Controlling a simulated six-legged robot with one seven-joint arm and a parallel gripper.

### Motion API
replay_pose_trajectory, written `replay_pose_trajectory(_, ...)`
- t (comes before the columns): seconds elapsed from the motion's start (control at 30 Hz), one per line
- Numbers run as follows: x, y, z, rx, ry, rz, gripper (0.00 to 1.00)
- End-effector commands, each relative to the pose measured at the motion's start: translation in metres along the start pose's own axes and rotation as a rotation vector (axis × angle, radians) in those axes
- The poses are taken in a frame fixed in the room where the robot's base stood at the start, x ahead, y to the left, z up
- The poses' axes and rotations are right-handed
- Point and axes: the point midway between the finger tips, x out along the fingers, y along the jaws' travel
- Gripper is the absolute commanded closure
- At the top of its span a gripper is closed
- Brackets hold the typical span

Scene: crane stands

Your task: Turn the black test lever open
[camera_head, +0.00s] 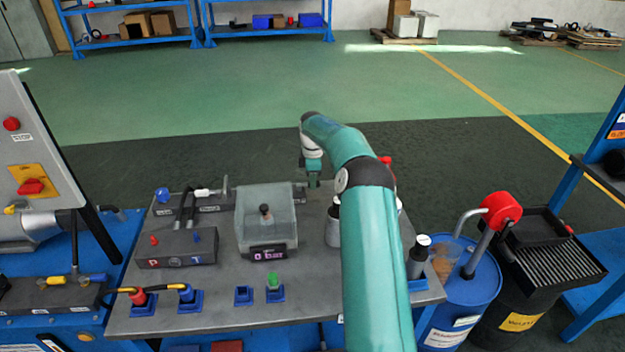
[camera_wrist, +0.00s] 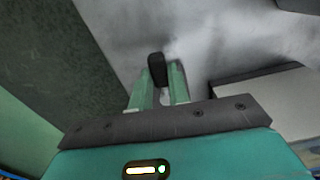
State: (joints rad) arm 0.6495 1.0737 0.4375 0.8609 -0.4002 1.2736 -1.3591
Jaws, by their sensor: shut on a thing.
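The black test lever (camera_wrist: 157,66) shows in the wrist view as a dark rounded handle between my fingertips. My gripper (camera_wrist: 163,76) is shut on it, with the two green fingers on either side. In the head view my gripper (camera_head: 313,180) points down at the far edge of the grey bench, just behind the clear box with the "0 bar" display (camera_head: 268,252). The lever cannot be made out there, and its angle is hard to judge.
The grey bench (camera_head: 210,318) carries a port block marked P and T (camera_head: 176,248), blue sockets and a green plug (camera_head: 273,282). A grey bottle (camera_head: 332,228) stands close to my arm. A blue drum (camera_head: 470,290) stands at the right.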

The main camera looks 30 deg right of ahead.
Motion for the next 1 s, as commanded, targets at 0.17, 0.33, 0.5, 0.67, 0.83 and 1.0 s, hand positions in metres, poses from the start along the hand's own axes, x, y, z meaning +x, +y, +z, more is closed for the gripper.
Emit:
replay_pose_trajectory(0.17, -0.002, -0.005, 0.000, 0.106, -0.001, 0.002, 1.00)
replay_pose_trajectory(0.33, -0.002, -0.011, -0.002, 0.248, -0.002, 0.002, 1.00)
replay_pose_trajectory(0.5, -0.002, -0.018, -0.004, 0.411, -0.002, 0.002, 1.00)
replay_pose_trajectory(0.67, -0.002, -0.024, -0.007, 0.562, -0.001, 0.001, 1.00)
replay_pose_trajectory(0.83, -0.001, -0.029, -0.011, 0.712, 0.000, 0.002, 1.00)
replay_pose_trajectory(1.0, -0.002, -0.033, -0.015, 0.834, 0.000, 0.002, 1.00)
